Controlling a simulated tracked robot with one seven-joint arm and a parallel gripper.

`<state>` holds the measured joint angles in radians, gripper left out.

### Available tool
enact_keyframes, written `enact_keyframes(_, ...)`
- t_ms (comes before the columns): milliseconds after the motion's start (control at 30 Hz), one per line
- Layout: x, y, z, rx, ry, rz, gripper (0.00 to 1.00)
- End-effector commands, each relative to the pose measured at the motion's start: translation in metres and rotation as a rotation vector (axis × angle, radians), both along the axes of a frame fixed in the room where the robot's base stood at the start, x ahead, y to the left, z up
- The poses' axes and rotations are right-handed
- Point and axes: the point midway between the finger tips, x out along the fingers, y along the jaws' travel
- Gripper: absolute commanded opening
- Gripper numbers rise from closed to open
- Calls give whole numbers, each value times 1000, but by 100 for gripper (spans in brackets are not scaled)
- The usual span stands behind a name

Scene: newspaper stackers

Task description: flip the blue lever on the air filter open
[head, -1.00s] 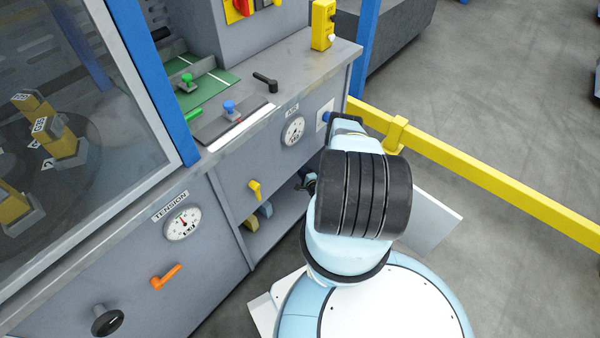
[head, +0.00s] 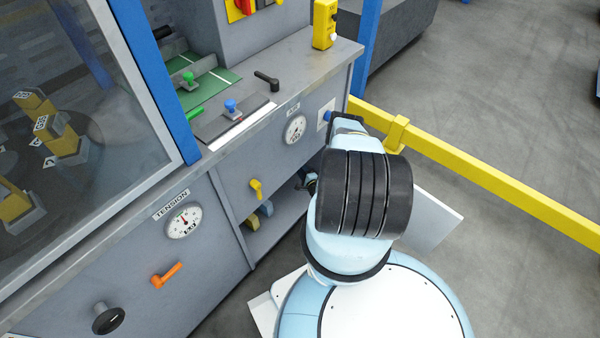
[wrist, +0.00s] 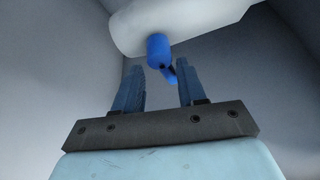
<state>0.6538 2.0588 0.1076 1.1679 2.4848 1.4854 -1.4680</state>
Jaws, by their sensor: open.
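In the wrist view, the air filter is a pale grey cylinder (wrist: 190,20) across the top. A blue lever sits under it, with a thick round hub (wrist: 158,50) and a thin arm (wrist: 170,74) slanting down to the right. My gripper (wrist: 160,70) points up at it, its two blue-grey fingers apart and empty. The lever's arm shows between the fingertips, nearer the right finger; I cannot tell whether they touch. In the head view my arm hides the filter, the lever and the gripper's fingers.
Grey walls close in around the gripper in the wrist view. In the head view, the grey cabinet holds the air gauge (head: 295,129), a yellow handle (head: 256,189) and an orange handle (head: 167,274). A yellow rail (head: 490,176) runs right of my arm, with open floor beyond.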

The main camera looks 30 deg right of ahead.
Motion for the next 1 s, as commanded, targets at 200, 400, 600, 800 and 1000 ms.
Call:
enact_keyframes(200, -21, 0, 1, 1, 3, -3, 40)
enact_keyframes(400, -60, 1, 5, 3, 3, -3, 40)
enact_keyframes(600, -99, 3, 8, 2, 3, -1, 40)
enact_keyframes(800, -127, 4, 10, 2, 3, 0, 40)
enact_keyframes(1000, -139, 5, 12, 0, 2, 1, 40)
